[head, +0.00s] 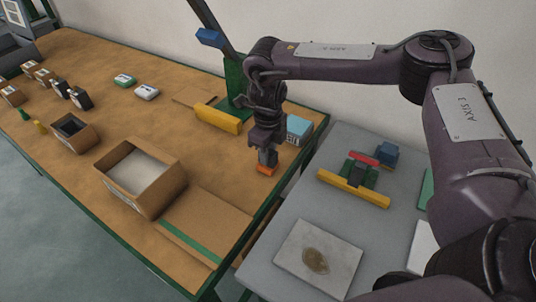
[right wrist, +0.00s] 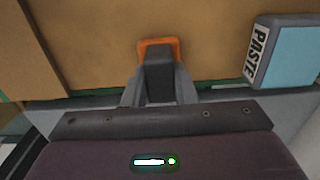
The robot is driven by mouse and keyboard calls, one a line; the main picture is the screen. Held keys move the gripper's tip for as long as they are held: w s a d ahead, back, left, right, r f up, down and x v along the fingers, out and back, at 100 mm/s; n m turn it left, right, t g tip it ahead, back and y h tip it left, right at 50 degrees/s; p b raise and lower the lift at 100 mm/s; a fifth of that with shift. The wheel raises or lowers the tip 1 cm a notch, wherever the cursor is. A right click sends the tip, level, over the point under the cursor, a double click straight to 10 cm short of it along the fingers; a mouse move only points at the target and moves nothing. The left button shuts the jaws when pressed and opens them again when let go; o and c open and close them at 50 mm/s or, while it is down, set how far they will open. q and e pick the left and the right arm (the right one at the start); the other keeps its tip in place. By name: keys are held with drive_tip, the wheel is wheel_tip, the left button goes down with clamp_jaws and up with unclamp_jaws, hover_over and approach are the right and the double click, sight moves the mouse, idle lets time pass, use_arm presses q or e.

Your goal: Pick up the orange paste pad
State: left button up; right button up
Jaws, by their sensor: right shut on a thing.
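The orange paste pad (head: 265,170) is at the right edge of the brown table, under my right gripper (head: 267,160). In the right wrist view the orange pad (right wrist: 147,43) shows around the fingertips of the same gripper (right wrist: 159,62). The right gripper points down and is shut on the pad. The fingers hide much of the pad, and I cannot tell if it touches the table. My left gripper is not in view.
A blue box (head: 299,130) marked PASTE in the right wrist view (right wrist: 287,55) stands close by. An open cardboard box (head: 140,178) is to the left. A grey table (head: 290,215) holds a yellow-and-green assembly (head: 353,188) and a stained plate (head: 318,260).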

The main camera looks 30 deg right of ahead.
wheel_tip(320, 180, up, 6)
drive_tip(key=shift+w+f, duration=0.1)
drive_tip(key=shift+f, duration=0.1)
wheel_tip(320, 180, up, 14)
drive_tip(key=p, duration=0.3)
